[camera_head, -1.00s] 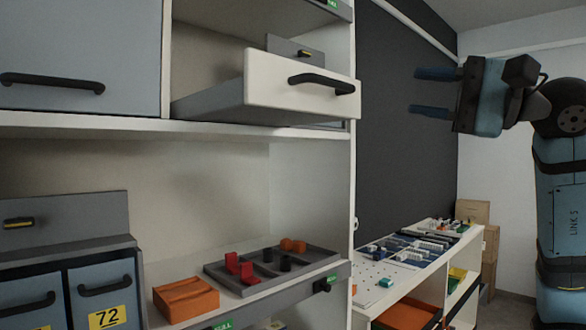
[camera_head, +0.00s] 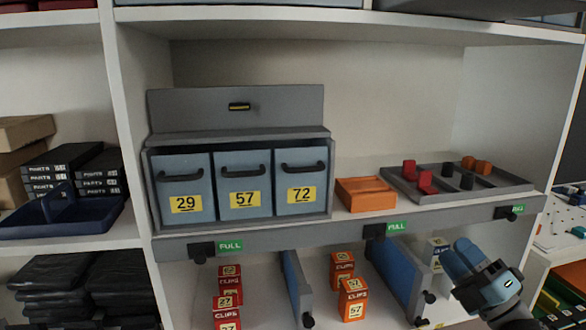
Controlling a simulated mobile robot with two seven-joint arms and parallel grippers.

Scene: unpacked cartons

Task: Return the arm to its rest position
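My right gripper (camera_head: 462,256) shows at the lower right of the head view, in front of the lower shelf bay. Its two blue fingers point up and to the left, close beside each other in the picture. The angle does not show whether there is a gap between them. I see nothing held in it. Most of the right arm is out of view below. My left gripper is not in view.
A cabinet with blue drawers (camera_head: 243,186) numbered 29, 57 and 72 stands on the middle shelf. Small clips boxes (camera_head: 352,300) and blue dividers (camera_head: 401,269) sit below, close to the gripper.

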